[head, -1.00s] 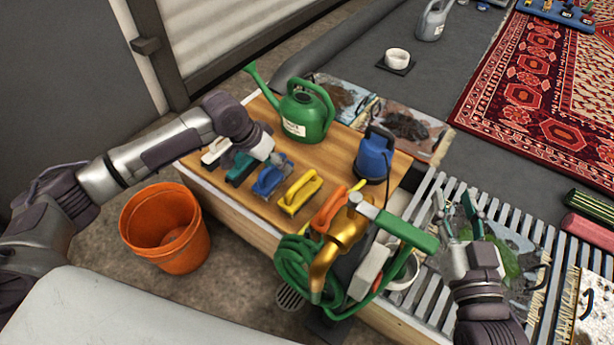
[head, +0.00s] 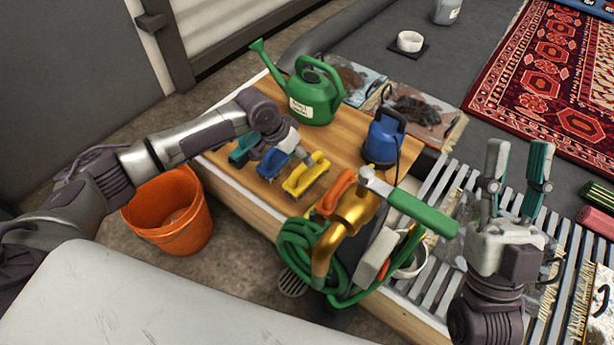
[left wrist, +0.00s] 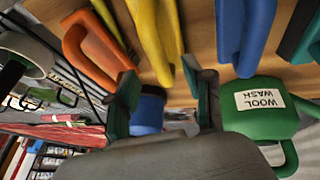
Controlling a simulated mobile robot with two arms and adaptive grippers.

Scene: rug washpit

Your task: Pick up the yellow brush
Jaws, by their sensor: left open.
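The yellow brush (head: 306,174) lies on the wooden table top, between a blue brush (head: 273,163) and an orange brush (head: 335,192). My left gripper (head: 303,157) is open and empty, close to the yellow brush's far end. In the left wrist view the yellow brush (left wrist: 157,38) is at upper middle, beyond the gap between the open fingers (left wrist: 166,92). I cannot tell whether a finger touches it. My right gripper (head: 517,165) is raised over the grey slats at right, fingers apart and empty.
A green watering can (head: 312,95) and a blue pump-like device (head: 383,138) stand behind the brushes. A teal brush (head: 243,150) is to the left. A green hose (head: 300,250) with a gold nozzle is in front. An orange bucket (head: 168,215) stands on the floor.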

